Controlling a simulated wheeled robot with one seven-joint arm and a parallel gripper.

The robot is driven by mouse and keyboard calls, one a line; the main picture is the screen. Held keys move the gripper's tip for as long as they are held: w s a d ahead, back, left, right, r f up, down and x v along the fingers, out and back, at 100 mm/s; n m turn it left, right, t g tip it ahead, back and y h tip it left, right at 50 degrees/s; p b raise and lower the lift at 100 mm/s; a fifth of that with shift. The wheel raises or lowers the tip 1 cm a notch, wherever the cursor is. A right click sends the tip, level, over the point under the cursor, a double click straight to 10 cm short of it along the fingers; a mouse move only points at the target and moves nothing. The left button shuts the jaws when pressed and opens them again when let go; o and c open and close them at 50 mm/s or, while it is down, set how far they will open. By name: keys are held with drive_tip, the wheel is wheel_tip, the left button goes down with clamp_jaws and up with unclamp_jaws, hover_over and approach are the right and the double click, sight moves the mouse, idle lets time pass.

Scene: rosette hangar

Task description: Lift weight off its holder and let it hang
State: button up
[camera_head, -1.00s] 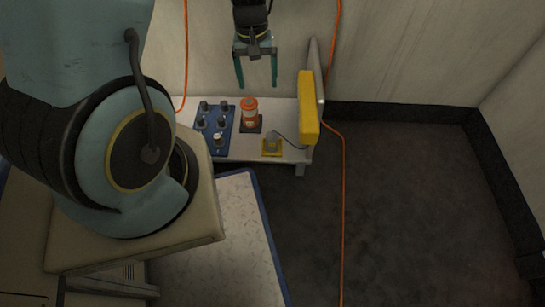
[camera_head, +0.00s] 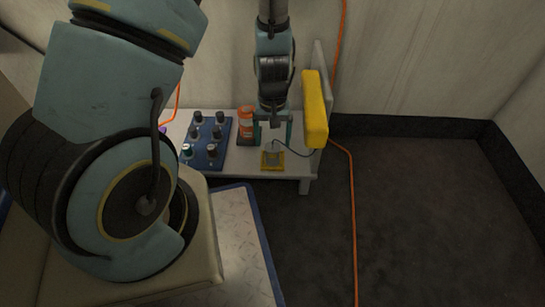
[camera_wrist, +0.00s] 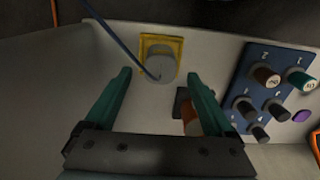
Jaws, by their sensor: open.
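The weight (camera_head: 271,148) is a small grey cylinder in a yellow square holder (camera_head: 272,168) on the white table. A thin dark cord runs from it to a yellow block (camera_head: 315,108) on an upright panel. The weight (camera_wrist: 161,66) and its holder (camera_wrist: 150,40) also show in the wrist view, beyond the fingertips and between their lines. My gripper (camera_head: 273,138) is open and empty, just behind and above the weight in the head view. Its teal fingers (camera_wrist: 158,78) are spread wide and apart from the weight.
A blue panel with several numbered knobs (camera_head: 207,139) lies on the white table (camera_head: 240,168) left of the weight. An orange canister (camera_head: 245,125) on a dark base stands close to my gripper's left side.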

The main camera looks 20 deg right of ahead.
sight(272, 147)
wheel_tip(272, 147, down, 5)
drive_tip(key=b, duration=0.3)
drive_tip(key=shift+s+b, duration=0.1)
drive_tip(key=shift+b, duration=0.25)
clamp_jaws()
idle(0.6)
